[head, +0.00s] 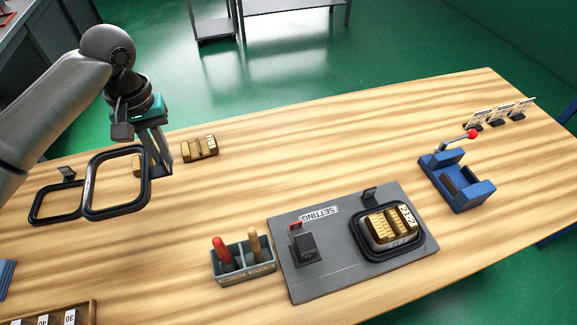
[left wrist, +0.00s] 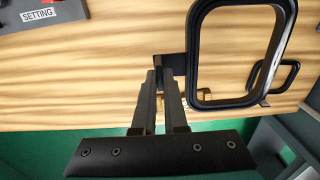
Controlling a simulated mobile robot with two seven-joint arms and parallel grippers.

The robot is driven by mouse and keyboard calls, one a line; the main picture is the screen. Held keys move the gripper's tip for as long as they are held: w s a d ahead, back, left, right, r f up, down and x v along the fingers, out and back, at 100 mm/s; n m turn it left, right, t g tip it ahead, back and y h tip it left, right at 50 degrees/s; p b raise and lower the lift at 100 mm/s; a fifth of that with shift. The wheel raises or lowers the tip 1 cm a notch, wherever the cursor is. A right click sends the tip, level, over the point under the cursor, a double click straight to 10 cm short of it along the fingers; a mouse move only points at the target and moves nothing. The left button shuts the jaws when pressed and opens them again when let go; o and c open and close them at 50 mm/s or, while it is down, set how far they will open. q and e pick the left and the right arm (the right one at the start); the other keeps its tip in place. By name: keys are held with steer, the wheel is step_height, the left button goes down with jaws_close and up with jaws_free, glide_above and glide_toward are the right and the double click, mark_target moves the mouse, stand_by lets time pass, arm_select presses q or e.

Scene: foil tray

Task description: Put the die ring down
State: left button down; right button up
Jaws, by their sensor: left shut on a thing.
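My left gripper (head: 160,167) is shut on a black rectangular die ring (head: 116,212), gripping it at its right side in the head view. The ring looks held above the table, but its exact height is hard to judge. The left wrist view shows the fingers (left wrist: 172,88) on a tab at the left side of the held ring (left wrist: 192,58). A second black ring (head: 38,220) lies on the table to the left, partly hidden behind the held one. My right gripper is not in view.
A brass block (head: 200,149) stands right of the gripper; another is partly hidden behind the held ring. A grey SETTING plate (head: 305,282) carries a ring with brass blocks. A tool box (head: 247,277) stands beside it, and a blue press (head: 462,192) farther right.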

arm_select(q)
steer(key=shift+r, duration=0.1)
steer(key=shift+s+a+f, duration=0.1)
steer(key=shift+s+f, duration=0.1)
steer(key=shift+f, duration=0.3)
steer(key=shift+s+a+f, duration=0.1)
steer(key=shift+s+f, duration=0.05)
steer(key=shift+f, duration=0.35)
step_height(320, 180, down, 13)
steer(key=shift+w+d+f+b, duration=0.1)
steer(key=shift+w+b, duration=0.05)
steer(key=shift+b, duration=1)
steer(key=shift+f+b, duration=0.5)
steer(key=shift+f, duration=1.9)
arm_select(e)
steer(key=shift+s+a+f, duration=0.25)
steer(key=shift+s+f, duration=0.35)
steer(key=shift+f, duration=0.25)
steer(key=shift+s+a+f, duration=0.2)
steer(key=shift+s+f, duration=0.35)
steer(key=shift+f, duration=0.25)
arm_select(q)
steer(key=shift+f, duration=0.15)
steer(key=c, duration=1)
jaws_free()
steer(key=shift+o, duration=0.2)
